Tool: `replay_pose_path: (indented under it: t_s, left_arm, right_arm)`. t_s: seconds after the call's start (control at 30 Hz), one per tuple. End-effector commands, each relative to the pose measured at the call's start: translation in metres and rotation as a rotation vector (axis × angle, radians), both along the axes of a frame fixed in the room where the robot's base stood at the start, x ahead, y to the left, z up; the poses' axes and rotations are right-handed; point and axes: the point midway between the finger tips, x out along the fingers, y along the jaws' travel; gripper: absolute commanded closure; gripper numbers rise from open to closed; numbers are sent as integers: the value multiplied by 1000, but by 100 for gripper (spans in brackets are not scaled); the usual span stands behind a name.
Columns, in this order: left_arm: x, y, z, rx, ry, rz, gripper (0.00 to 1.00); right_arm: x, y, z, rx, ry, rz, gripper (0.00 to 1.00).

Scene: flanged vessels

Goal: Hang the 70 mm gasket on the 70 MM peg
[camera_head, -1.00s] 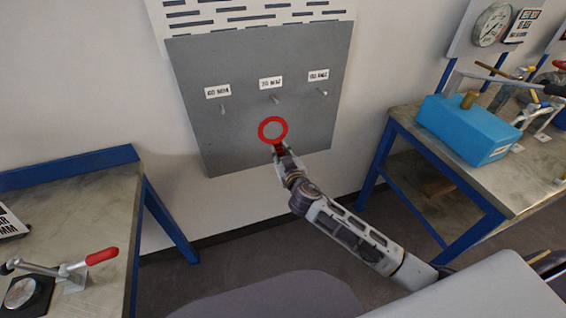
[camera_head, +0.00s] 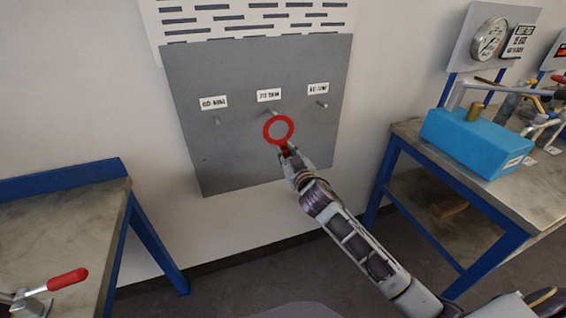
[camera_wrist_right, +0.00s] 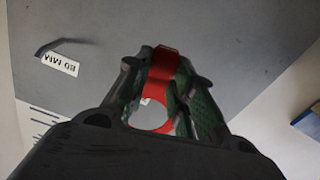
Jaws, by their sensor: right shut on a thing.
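The red ring gasket (camera_head: 266,133) is held up in front of the grey peg board (camera_head: 240,160). My right gripper (camera_head: 287,152) is shut on the gasket's lower edge. The ring's opening faces the board, just below the middle peg (camera_head: 271,112), which has the label 70 MM (camera_head: 269,95) above it. I cannot tell how far the ring is from the board. The peg does not clearly pass through it. In the right wrist view the gasket (camera_wrist_right: 162,70) shows between the fingers, with a label reading 80 MM (camera_wrist_right: 62,63) at upper left. My left gripper is out of view.
The 60 MM peg (camera_head: 217,121) is left of the middle peg and the right peg (camera_head: 321,103) is to its right. A workbench (camera_head: 60,220) with a red-handled clamp (camera_head: 67,279) stands at left. Another bench (camera_head: 480,185) at right carries a blue block (camera_head: 477,142).

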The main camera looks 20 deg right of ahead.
Motion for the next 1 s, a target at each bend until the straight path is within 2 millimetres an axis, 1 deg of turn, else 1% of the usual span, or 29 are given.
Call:
replay_pose_path:
  t_s: [0.03,0.4,1.0]
  left_arm:
    - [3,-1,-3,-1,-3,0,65]
    - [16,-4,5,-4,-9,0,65]
    - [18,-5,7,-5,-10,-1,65]
  right_arm:
    - [-1,-3,-2,0,-5,-1,93]
    - [-7,-17,3,0,-27,-5,93]
    - [-8,-19,4,1,-28,-5,93]
